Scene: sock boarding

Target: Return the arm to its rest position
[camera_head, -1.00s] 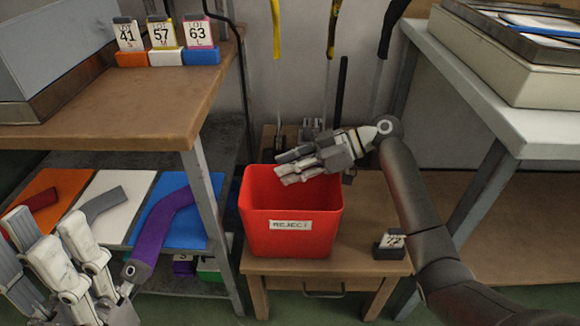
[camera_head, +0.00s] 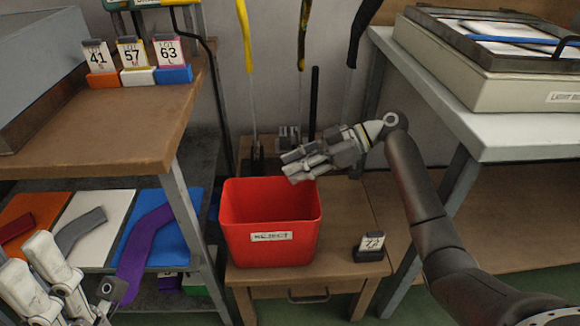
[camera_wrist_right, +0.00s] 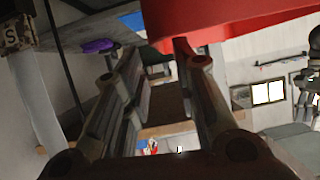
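My right gripper (camera_head: 300,165) reaches in from the right, above and behind the back right rim of the red reject bin (camera_head: 270,252). Its fingers point left and stand apart with nothing between them. The wrist view shows the open fingers (camera_wrist_right: 160,60) with the bin's red wall (camera_wrist_right: 230,15) beyond the tips.
The bin stands on a small wooden table (camera_head: 350,215) with a black tag holder (camera_head: 370,250). A wooden bench (camera_head: 120,130) with lot cards is left; a white table (camera_head: 490,130) with a light box is right. Grey (camera_head: 80,230) and red socks lie on the shelf.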

